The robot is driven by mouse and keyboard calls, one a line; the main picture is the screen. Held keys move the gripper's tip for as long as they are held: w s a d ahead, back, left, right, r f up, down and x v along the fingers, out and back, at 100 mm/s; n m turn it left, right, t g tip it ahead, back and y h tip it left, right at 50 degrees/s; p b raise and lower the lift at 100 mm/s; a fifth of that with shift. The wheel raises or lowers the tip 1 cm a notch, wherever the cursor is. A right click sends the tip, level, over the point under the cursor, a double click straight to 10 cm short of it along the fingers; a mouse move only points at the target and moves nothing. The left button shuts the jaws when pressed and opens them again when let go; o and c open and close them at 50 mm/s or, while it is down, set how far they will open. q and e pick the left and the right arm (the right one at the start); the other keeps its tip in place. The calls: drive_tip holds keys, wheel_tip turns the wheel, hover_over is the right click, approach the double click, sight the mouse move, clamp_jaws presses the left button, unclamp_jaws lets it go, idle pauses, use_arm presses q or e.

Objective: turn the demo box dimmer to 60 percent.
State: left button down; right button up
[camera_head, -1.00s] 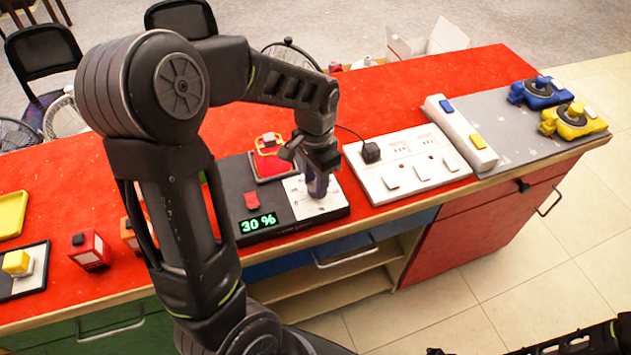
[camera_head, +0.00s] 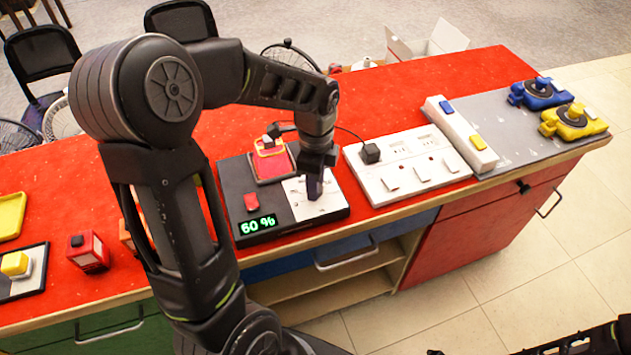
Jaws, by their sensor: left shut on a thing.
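The demo box (camera_head: 238,203) is a dark box on the red counter, with a white panel (camera_head: 328,205) on its right part. Its green display (camera_head: 258,224) reads 60 %. A red switch (camera_head: 251,202) sits on its dark left part. My left gripper (camera_head: 314,190) points down over the white panel and is shut on the dimmer knob, which the fingers mostly hide. My right gripper is not clearly in view; only dark arm parts show at the bottom right.
A red item (camera_head: 271,160) stands just behind the box. A white socket board (camera_head: 405,168) with a black plug (camera_head: 370,153) is close on the right. Blue (camera_head: 540,93) and yellow (camera_head: 572,122) devices stand farther right. A small red block (camera_head: 88,251) is at left.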

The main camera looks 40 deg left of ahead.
use_arm(q)
drive_tip(key=shift+w+r+m, duration=0.1)
drive_tip(key=shift+m, duration=0.4)
drive_tip(key=c, duration=1)
unclamp_jaws()
wheel_tip(320, 180, up, 8)
drive_tip(key=shift+f, duration=0.15)
drive_tip(key=shift+f, duration=0.1)
